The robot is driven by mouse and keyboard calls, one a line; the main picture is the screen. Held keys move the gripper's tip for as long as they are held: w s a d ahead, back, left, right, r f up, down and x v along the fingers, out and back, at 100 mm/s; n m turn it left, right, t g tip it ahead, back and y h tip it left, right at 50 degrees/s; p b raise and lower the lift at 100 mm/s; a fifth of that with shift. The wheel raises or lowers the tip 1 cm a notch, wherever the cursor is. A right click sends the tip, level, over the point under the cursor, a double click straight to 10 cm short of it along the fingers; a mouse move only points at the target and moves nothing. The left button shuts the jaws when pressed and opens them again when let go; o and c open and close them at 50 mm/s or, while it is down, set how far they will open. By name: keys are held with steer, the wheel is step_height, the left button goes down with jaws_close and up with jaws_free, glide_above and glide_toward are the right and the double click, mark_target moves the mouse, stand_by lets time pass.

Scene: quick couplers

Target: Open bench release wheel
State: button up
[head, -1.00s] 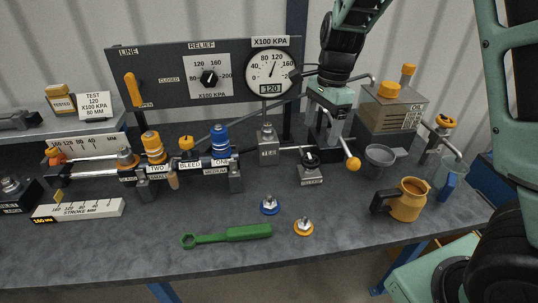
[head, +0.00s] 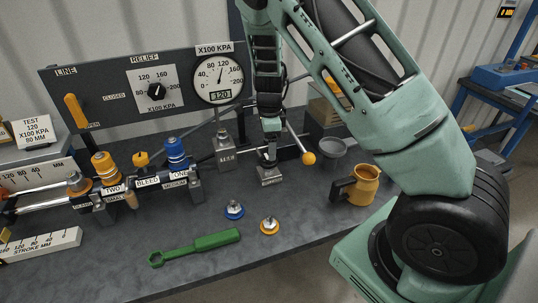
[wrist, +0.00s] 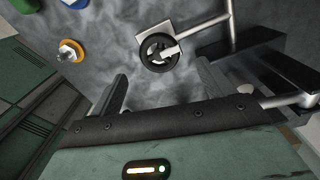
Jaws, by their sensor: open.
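The bench release wheel is a small black handwheel (wrist: 145,54) on a light metal block. In the wrist view it lies just beyond my fingertips, roughly in line with the gap between them. In the head view its labelled block (head: 270,180) stands on the bench, and my gripper (head: 269,150) is directly above it, covering much of the wheel. My gripper (wrist: 161,85) is open, with a finger on either side and nothing between them. The wheel looks apart from both fingers, though exact clearance is hard to tell.
A lever with an orange ball (head: 308,158) stands close right of the wheel. An orange mug (head: 362,186), a grey cup (head: 331,154), blue (head: 233,210) and orange (head: 269,225) couplers and a green wrench (head: 197,247) are nearby. The gauge (head: 219,78) reads 120.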

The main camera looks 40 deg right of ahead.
steer(key=shift+f, duration=2.8)
steer(key=c, duration=1)
